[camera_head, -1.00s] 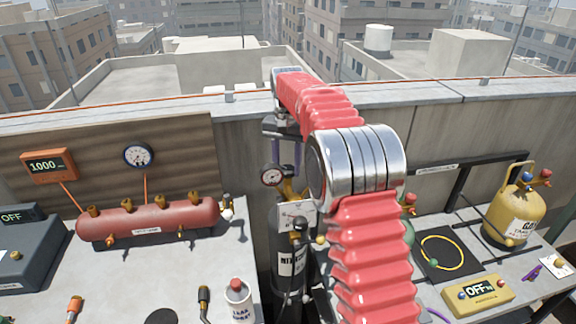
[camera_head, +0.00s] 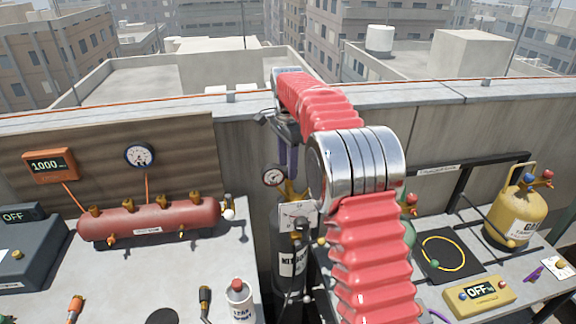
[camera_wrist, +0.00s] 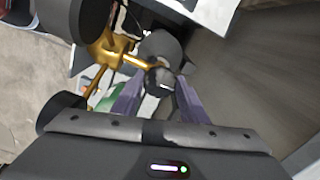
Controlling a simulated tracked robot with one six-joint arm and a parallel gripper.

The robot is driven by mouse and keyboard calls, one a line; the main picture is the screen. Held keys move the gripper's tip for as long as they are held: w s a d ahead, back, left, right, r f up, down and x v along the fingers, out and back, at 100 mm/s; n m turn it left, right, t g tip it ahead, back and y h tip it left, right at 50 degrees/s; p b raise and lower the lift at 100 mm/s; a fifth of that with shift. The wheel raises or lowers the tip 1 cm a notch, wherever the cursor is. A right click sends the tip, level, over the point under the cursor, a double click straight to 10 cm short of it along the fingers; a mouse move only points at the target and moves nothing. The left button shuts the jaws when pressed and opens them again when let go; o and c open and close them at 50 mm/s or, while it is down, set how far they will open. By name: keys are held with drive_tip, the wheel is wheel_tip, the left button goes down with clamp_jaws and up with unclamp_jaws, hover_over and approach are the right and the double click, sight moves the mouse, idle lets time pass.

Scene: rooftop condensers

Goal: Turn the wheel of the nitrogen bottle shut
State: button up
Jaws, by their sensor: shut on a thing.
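The nitrogen bottle (camera_head: 290,258) stands upright, dark with a white label, in the gap between two benches. Brass valve fittings (camera_head: 291,190) sit on its top and also show in the wrist view (camera_wrist: 108,50). My gripper (camera_head: 288,172) points down over the valve from above. In the wrist view its two purple fingers (camera_wrist: 158,92) are shut on the dark round wheel (camera_wrist: 160,78), one on each side. The wheel itself is hidden in the head view.
A round gauge (camera_head: 275,176) and a white plate (camera_head: 297,214) sit close by the valve. A red tank (camera_head: 150,219) lies on the left bench. A yellow cylinder (camera_head: 512,218) stands on the right bench. A parapet wall runs behind.

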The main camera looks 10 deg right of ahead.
drive_tip(key=shift+w+r, duration=0.15)
idle(0.3)
drive_tip(key=o, duration=1)
drive_tip(key=shift+o, duration=0.2)
wheel_tip(320, 180, up, 14)
drive_tip(key=shift+f, duration=0.25)
idle(0.3)
